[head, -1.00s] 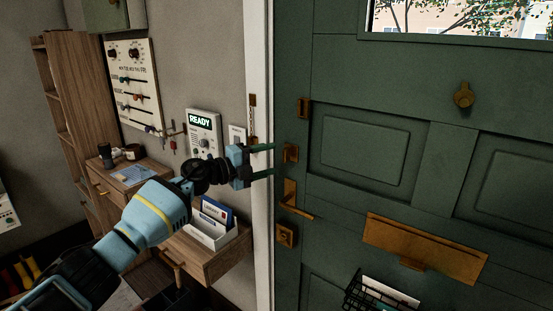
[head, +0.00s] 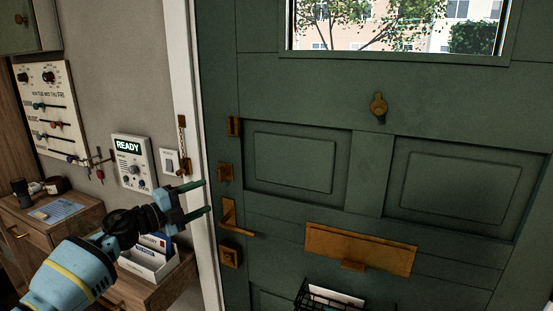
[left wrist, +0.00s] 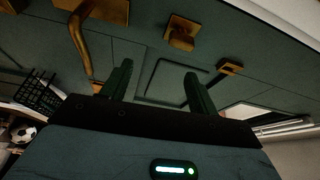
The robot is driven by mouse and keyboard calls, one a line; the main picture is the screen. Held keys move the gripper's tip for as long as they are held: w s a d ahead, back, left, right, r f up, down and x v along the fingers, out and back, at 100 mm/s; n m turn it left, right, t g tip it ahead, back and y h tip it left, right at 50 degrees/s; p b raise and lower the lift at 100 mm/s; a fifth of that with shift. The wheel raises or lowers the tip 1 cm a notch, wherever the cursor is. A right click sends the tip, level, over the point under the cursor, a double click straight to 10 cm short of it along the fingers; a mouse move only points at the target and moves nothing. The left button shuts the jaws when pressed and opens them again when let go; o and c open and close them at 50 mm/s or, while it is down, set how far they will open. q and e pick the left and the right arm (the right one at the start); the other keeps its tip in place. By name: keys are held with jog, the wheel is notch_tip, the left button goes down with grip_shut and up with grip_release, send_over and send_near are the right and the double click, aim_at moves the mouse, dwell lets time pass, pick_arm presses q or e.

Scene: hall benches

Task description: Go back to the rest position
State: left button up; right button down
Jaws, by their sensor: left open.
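My left gripper (head: 207,198) is open and empty in the head view, in front of the left edge of the green door (head: 320,105). Its two dark green fingers point right, just left of the brass lever handle (head: 230,213) and below a small brass lock plate (head: 225,172). In the left wrist view the fingers (left wrist: 158,85) are spread apart with nothing between them. The door's panel shows beyond them, with the lever handle (left wrist: 82,42) to the left and the lock plate (left wrist: 182,32) above. My right gripper is not in view.
A wooden wall shelf (head: 185,283) with a white letter holder (head: 147,262) lies below my left arm. A panel reading READY (head: 131,160) and a slider board (head: 50,105) hang on the wall. A wire basket (head: 335,297) hangs low on the door, below a brass letter plate (head: 360,248).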

pick_arm(q)
jog(key=s+d+f+n+t+y, duration=0.1)
jog(key=s+d+f+n+y, duration=0.2)
jog(key=s+f+n, duration=0.75)
jog(key=s+d+f+n+t+y, duration=0.3)
jog(key=s+f, duration=0.4)
jog(key=f, duration=0.8)
jog(key=s+f+n+g+y, duration=0.1)
jog(key=s+f+n+g, duration=0.1)
jog(key=s+f, duration=0.3)
jog(key=s+a+f+n+g+y, duration=0.1)
jog(key=s+f+n+g+y, duration=0.1)
jog(key=s, duration=1.2)
jog(key=s+a+f+n+g+y, duration=0.1)
jog(key=s+f+n+g, duration=0.2)
jog(key=s+f+n, duration=0.3)
jog(key=s+f, duration=0.2)
jog(key=s, duration=0.1)
jog(key=shift+s+f+g+y, duration=0.2)
jog(key=shift+s+g+y, duration=0.1)
jog(key=shift+g, duration=0.1)
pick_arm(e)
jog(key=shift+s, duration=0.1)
